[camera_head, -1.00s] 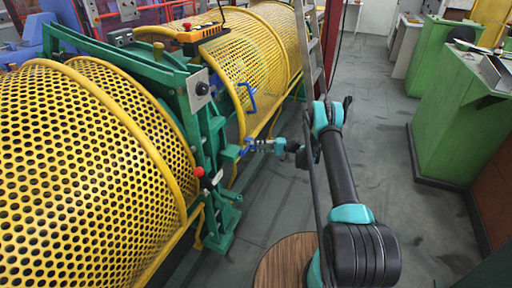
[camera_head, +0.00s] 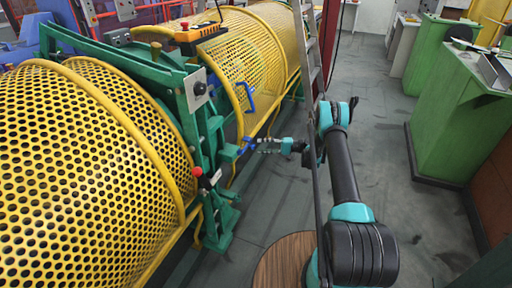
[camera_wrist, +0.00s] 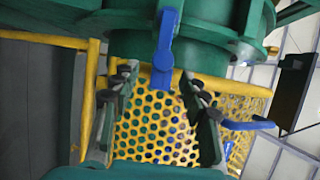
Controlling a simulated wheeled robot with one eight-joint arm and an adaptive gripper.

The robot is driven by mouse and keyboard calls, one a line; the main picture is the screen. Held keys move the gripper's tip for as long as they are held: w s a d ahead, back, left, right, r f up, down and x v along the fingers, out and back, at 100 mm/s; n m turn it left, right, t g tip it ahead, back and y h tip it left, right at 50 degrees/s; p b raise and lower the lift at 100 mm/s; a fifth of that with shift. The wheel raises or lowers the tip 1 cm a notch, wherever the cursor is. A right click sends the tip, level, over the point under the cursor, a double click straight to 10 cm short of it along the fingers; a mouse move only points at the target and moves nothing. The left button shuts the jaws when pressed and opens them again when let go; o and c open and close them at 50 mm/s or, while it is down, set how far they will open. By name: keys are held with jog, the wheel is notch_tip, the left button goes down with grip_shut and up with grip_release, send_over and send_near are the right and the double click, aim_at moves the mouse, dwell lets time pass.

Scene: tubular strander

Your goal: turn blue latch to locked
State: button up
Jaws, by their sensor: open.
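The blue latch (camera_wrist: 166,48) hangs from a green round housing in the wrist view, its lever pointing down and its lower end near the gap between my fingers. In the head view the blue latch (camera_head: 246,145) is a small blue piece at the green frame, just left of my gripper (camera_head: 264,146). My gripper (camera_wrist: 159,74) is open, with one dark finger on each side of the latch's lower end. No contact with the latch can be made out.
A second blue handle (camera_wrist: 248,125) sticks out to the right of my right finger; in the head view a blue handle (camera_head: 248,98) sits on the yellow perforated guard (camera_head: 250,50). A yellow rail crosses behind the latch. Green cabinets (camera_head: 458,110) stand right, with open floor between.

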jog(key=d, duration=0.7)
jog(key=shift+w+d, duration=0.2)
jog(key=shift+d, duration=0.15)
jog(key=s+a+r+m+t+h, duration=0.1)
jog(key=s+r+h, duration=0.3)
jog(key=r, duration=0.8)
jog(key=s+d+r+t+h, duration=0.1)
jog(key=s+d+r+h, duration=0.1)
jog(key=s+r+h, duration=0.55)
jog(key=s+d+t+h, duration=0.1)
jog(key=s+d, duration=0.3)
jog(key=s, duration=0.7)
jog(key=s+d+f+t+h, duration=0.1)
jog(key=s+d+h, duration=0.2)
jog(key=s, duration=0.7)
jog(key=s+d+f+h, duration=0.1)
jog(key=s+d, duration=0.4)
jog(key=s, duration=0.6)
jog(key=shift+s+d+n+t+h, duration=0.3)
jog(key=shift+s+d+t+h, duration=0.1)
jog(key=shift+h, duration=0.35)
